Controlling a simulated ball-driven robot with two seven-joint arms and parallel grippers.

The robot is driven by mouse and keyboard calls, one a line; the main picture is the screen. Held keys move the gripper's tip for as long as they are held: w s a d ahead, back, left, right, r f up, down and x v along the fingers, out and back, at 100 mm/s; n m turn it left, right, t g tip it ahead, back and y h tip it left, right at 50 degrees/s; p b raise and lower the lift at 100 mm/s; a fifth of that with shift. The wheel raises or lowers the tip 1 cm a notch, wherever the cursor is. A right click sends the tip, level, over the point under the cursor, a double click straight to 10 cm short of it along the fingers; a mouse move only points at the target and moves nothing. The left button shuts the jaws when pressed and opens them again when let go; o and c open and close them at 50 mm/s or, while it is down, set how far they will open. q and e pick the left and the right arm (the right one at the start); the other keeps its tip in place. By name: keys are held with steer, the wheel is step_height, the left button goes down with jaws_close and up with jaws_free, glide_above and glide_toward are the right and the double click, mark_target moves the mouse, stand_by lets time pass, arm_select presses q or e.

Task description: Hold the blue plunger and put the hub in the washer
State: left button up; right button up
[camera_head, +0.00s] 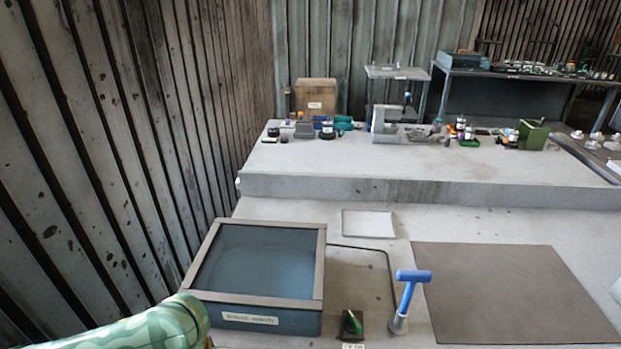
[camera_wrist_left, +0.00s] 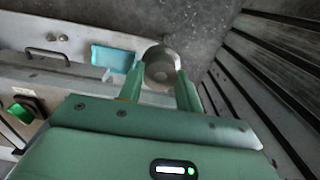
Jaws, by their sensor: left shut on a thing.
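The blue plunger (camera_head: 411,288) has a T-shaped handle and stands upright in a grey cone-like base, right of the washer. No gripper is on it. The washer (camera_head: 266,318) is a blue box with a grey-brown frame and a label on its front. Whether a clear lid covers its blue inside, I cannot tell. In the left wrist view, my left gripper (camera_wrist_left: 159,78) is shut on a round grey metal piece, seemingly the hub (camera_wrist_left: 161,54). In the head view a green patterned part of my arm is at the lower left. The right gripper is not in view.
A green switch (camera_head: 352,322) stands between the washer and the plunger. A brown mat (camera_head: 510,290) lies to the right and a white sheet (camera_head: 368,224) behind. A raised step (camera_head: 400,185) holds many small items. A ribbed wall (camera_head: 110,150) rises close on the left.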

arm_select(q)
steer(key=shift+a, duration=0.1)
